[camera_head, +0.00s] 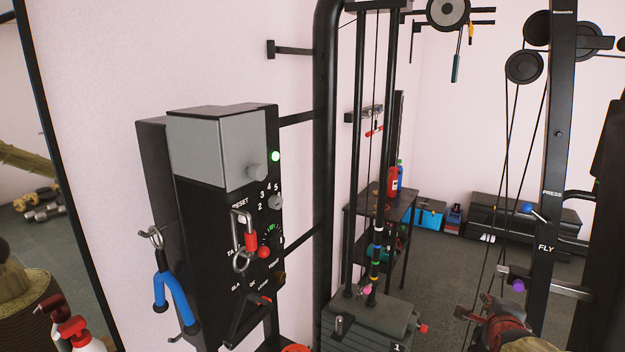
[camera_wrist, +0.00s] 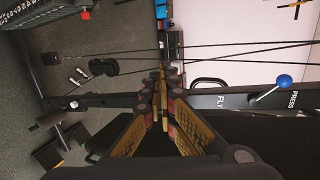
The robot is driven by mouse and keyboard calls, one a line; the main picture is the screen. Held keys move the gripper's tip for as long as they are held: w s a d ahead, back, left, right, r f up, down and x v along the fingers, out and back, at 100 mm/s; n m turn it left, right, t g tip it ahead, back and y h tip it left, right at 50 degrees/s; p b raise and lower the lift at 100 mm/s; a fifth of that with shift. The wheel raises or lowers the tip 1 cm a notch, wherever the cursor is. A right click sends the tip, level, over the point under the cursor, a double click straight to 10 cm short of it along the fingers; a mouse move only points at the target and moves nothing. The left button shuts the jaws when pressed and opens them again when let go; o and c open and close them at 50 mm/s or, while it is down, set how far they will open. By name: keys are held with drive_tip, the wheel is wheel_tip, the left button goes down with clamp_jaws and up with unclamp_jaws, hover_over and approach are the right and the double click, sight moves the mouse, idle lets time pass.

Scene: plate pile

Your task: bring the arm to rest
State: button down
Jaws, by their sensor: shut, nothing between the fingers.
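My gripper (camera_wrist: 163,82) shows in the wrist view, with its two dark fingers and yellow inner pads meeting at the tips. It is shut and holds nothing. Beyond the tips are thin dark cables and the black machine frame (camera_wrist: 205,100), marked FLY and PRESS. The gripper looks apart from them, but the depth is hard to judge.
A black control box (camera_head: 225,225) with a blue-handled tool (camera_head: 172,295) hanging from it stands left of centre. A weight stack (camera_head: 370,325) is at the bottom middle. A side table (camera_head: 385,208) and a dark chest (camera_head: 500,212) stand behind. Some grey floor is clear.

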drive_tip(key=s+a+f+n+g+y, duration=0.2)
drive_tip(key=s+a+f+n+g, duration=0.1)
drive_tip(key=s+a+n, duration=0.35)
drive_tip(key=s+a+f+n+g+y, duration=0.2)
drive_tip(key=s+a+f+n, duration=0.1)
drive_tip(key=s+a+n, duration=0.4)
drive_tip(key=s+a+r+n+p, duration=0.1)
drive_tip(key=s+a+r+n, duration=0.2)
drive_tip(key=s+a+n, duration=0.2)
drive_tip(key=s+a+r+n+g+y+p, duration=0.1)
drive_tip(key=s+a+r+n, duration=0.3)
drive_tip(key=s, duration=0.4)
drive_tip(key=shift+s+a+r+n+y+p, duration=0.3)
drive_tip(key=shift+s+a+n, duration=0.1)
drive_tip(key=shift+n, duration=0.45)
drive_tip(key=shift+s+a, duration=0.1)
drive_tip(key=shift+a, duration=0.05)
